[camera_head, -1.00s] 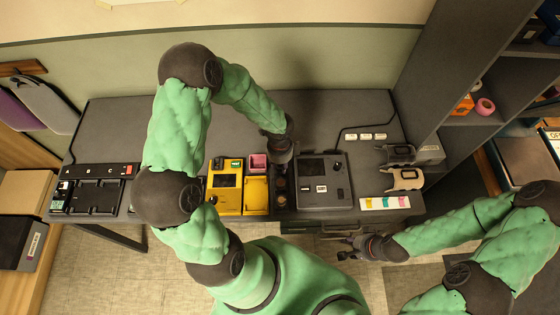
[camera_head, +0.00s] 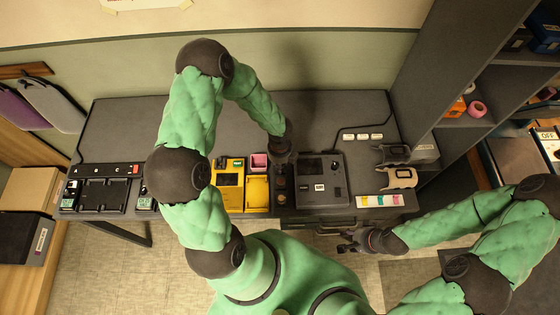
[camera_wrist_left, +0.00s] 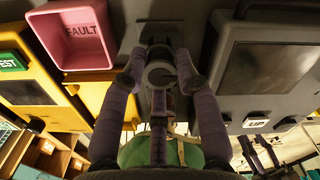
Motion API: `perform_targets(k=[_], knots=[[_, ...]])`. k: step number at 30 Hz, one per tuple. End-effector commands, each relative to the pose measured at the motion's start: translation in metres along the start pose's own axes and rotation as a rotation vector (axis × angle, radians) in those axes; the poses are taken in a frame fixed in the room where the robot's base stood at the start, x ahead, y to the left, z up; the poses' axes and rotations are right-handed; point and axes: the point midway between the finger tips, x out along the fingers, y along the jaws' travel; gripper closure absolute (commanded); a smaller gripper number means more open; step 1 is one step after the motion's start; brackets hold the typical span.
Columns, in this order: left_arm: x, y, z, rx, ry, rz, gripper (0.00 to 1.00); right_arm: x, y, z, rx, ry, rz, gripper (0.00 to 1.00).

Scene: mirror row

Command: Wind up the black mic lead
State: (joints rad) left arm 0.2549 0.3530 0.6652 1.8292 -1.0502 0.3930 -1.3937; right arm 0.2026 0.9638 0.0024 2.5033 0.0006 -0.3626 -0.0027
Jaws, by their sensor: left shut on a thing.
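A thin black lead (camera_head: 338,132) lies in a bent line on the back right of the desk, running from near the grey device towards the right edge. I cannot tell whether it is the mic lead. My left gripper (camera_head: 281,160) reaches down between the yellow tester and the grey device, away from that lead. In the left wrist view, my left gripper (camera_wrist_left: 161,82) is shut on a small round grey piece (camera_wrist_left: 160,75) on a dark grey strip. Its lower part is hidden by the fingers. My right gripper (camera_head: 347,240) is open and empty in front of the desk's front edge.
The yellow tester (camera_head: 229,198) with a pink bin (camera_head: 259,162) stands left of my left gripper, the grey device (camera_head: 334,170) right. A black charger (camera_head: 103,193) sits far left. Grey holders (camera_head: 400,178) and shelves (camera_head: 470,120) are right. The desk's back left is clear.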

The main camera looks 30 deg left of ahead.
Motion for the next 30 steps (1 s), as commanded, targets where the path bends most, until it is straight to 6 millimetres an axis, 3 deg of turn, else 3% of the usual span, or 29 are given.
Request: perform_targets(k=[9, 10, 12, 13, 24, 30], knots=[[0.000, 0.000, 0.000, 0.036, -0.001, -0.001, 0.81, -0.002, -0.001, 0.000, 0.000, 0.000, 0.000, 0.60], [0.000, 0.000, 0.000, 0.036, -0.001, -0.001, 0.65, -0.002, -0.001, 0.000, 0.000, 0.000, 0.000, 0.60], [0.000, 0.000, 0.000, 0.035, -0.001, -0.001, 0.46, -0.002, -0.001, 0.000, 0.000, 0.000, 0.000, 0.60], [0.000, 0.000, 0.000, 0.035, -0.001, -0.001, 0.41, -0.002, -0.001, 0.000, 0.000, 0.000, 0.000, 0.60], [-0.002, -0.001, 0.000, 0.034, -0.001, -0.001, 0.41, -0.002, -0.001, 0.000, 0.000, 0.000, 0.000, 0.60], [-0.027, -0.002, 0.001, 0.033, -0.004, -0.004, 0.41, -0.002, -0.001, 0.000, 0.000, 0.000, 0.000, 0.60]])
